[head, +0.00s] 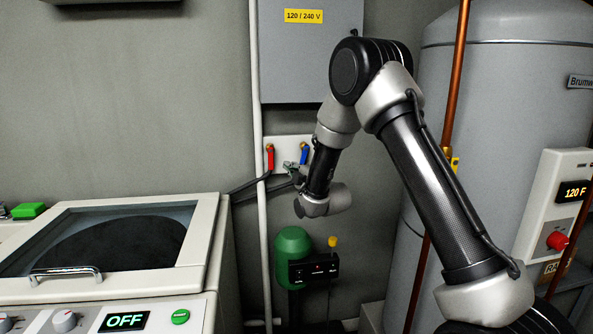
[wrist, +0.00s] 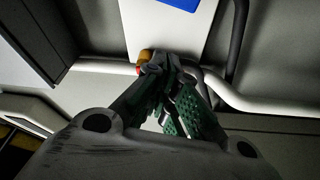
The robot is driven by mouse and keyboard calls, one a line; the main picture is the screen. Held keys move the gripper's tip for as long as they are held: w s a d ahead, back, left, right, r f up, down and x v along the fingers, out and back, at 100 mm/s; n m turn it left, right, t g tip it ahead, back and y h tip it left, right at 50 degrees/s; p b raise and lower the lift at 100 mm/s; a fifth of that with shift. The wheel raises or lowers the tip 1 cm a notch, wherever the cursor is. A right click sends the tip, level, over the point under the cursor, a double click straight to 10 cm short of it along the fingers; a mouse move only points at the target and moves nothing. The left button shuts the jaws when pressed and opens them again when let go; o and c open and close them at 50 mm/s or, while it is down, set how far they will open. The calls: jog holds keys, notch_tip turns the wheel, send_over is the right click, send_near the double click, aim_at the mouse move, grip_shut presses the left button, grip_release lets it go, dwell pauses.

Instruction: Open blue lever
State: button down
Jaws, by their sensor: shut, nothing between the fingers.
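The blue lever (head: 304,155) hangs down from a brass fitting on a pale wall plate in the head view, with my arm's wrist close in front of it. My gripper (head: 290,167) is in front of the plate, between the red lever and the blue lever. Its fingers also show in the wrist view (wrist: 166,65), shut together with nothing between them. In that view a blue patch (wrist: 180,4) is cut off at the top edge of the white plate, apart from the fingertips; I cannot tell if it is the lever.
The red lever (head: 270,157) hangs left of the gripper. A pale vertical pipe (head: 257,120) runs beside the plate, with a grey electrical box (head: 310,55) above. A green-topped device (head: 292,243) stands below. A washer-like machine (head: 110,250) is left, a tank (head: 500,110) right.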

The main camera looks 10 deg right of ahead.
aim_at(304, 157)
jog(key=w+d, duration=0.2)
jog(key=w, duration=0.4)
jog(key=shift+f, duration=0.25)
jog(key=shift+s+d+f+n, duration=0.1)
jog(key=shift+d+f+n, duration=0.5)
jog(key=shift+d, duration=0.1)
jog(key=shift+a, duration=0.1)
